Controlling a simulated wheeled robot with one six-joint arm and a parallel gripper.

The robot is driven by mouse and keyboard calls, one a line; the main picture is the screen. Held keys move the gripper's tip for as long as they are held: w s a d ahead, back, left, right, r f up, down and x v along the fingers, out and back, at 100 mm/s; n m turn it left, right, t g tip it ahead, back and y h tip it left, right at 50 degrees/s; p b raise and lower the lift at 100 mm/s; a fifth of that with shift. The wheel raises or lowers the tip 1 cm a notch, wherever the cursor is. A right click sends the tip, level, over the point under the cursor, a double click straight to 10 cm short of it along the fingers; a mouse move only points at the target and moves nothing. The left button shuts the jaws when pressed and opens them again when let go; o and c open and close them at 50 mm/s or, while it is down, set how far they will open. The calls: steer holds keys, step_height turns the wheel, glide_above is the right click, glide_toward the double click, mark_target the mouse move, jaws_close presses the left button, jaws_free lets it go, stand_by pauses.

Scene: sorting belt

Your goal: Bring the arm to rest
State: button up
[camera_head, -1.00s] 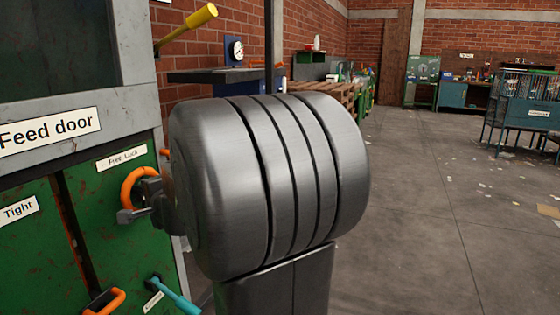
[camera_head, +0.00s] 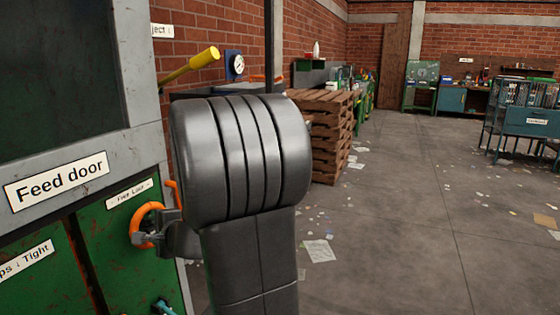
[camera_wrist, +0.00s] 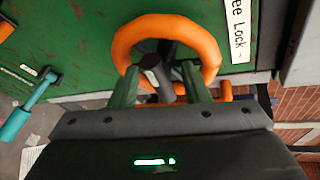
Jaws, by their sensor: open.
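My gripper (camera_wrist: 163,82) shows in the wrist view with its two greenish fingers apart. An orange ring handle (camera_wrist: 122,42) lies just beyond the fingertips, and a dark grey shaft end (camera_wrist: 152,64) shows between them. I cannot tell whether the fingers touch either one. In the head view the orange ring (camera_head: 137,219) is on the green panel under the "Free Lock" label (camera_head: 130,193). My thick grey arm link fills the middle there and hides most of my gripper.
A "Feed door" panel (camera_head: 57,180) stands at the left, with a yellow-handled lever (camera_head: 200,58) above. A teal handle (camera_wrist: 18,122) sticks out near the ring. Stacked pallets (camera_head: 330,140) stand behind my arm. The floor (camera_head: 410,220) at the right is open, with scattered scraps.

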steer(key=shift+r+m+g+p, duration=0.3)
steer(key=shift+r+p, duration=0.05)
steer(key=shift+p, duration=0.9)
steer(key=p+v, duration=0.1)
steer(key=v, duration=1.2)
steer(key=shift+d+f, duration=0.25)
steer(key=shift+f, duration=0.05)
steer(key=shift+s, duration=0.15)
